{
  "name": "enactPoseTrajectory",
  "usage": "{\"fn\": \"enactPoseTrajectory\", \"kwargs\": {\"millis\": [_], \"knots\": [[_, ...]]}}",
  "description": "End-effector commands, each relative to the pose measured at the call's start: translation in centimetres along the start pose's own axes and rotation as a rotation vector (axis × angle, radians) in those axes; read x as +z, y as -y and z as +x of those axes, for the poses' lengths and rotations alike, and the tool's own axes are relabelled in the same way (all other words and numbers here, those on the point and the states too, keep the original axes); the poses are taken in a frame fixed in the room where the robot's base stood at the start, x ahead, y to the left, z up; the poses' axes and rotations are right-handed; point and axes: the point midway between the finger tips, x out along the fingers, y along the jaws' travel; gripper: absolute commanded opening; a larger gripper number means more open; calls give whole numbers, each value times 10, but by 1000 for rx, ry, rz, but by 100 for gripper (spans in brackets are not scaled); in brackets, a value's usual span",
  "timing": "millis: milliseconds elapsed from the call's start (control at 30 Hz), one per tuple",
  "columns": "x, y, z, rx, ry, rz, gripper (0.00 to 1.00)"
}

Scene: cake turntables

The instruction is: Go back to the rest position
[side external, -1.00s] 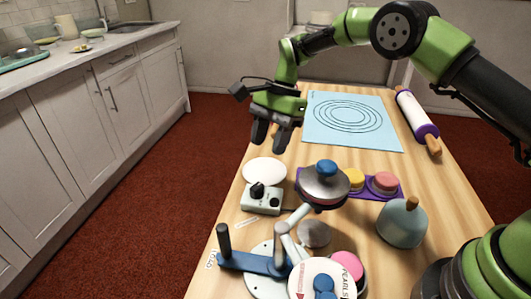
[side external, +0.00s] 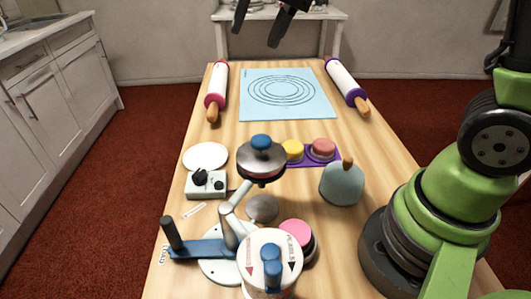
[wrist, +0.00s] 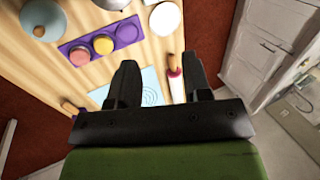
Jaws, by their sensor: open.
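My gripper (side external: 257,25) is high at the top edge of the side external view, above the far end of the table. Its two dark fingers are apart with nothing between them. In the wrist view my gripper (wrist: 158,70) also shows open and empty, above the table and clear of the objects. Most of the arm above the fingers is out of the side external view.
The wooden table (side external: 225,135) holds a blue ringed mat (side external: 315,108), a red-ended rolling pin (side external: 217,85) and a purple-ended one (side external: 345,82). Nearer stand a crank device (side external: 200,248), a control box (side external: 207,187), a purple tray (side external: 333,160) and a grey-blue dome (side external: 342,186).

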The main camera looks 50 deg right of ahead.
Motion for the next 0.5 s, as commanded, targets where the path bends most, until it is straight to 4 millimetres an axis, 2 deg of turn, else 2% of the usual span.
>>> {"fn": "enactPoseTrajectory", "kwargs": {"millis": [33, 200, 400, 500], "knots": [[11, -11, -15, -22, -35, -49, 45], [44, -50, -45, -72, -148, -220, 45], [77, -93, -54, -105, -269, -390, 45], [86, -107, -53, -111, -309, -444, 45]]}}
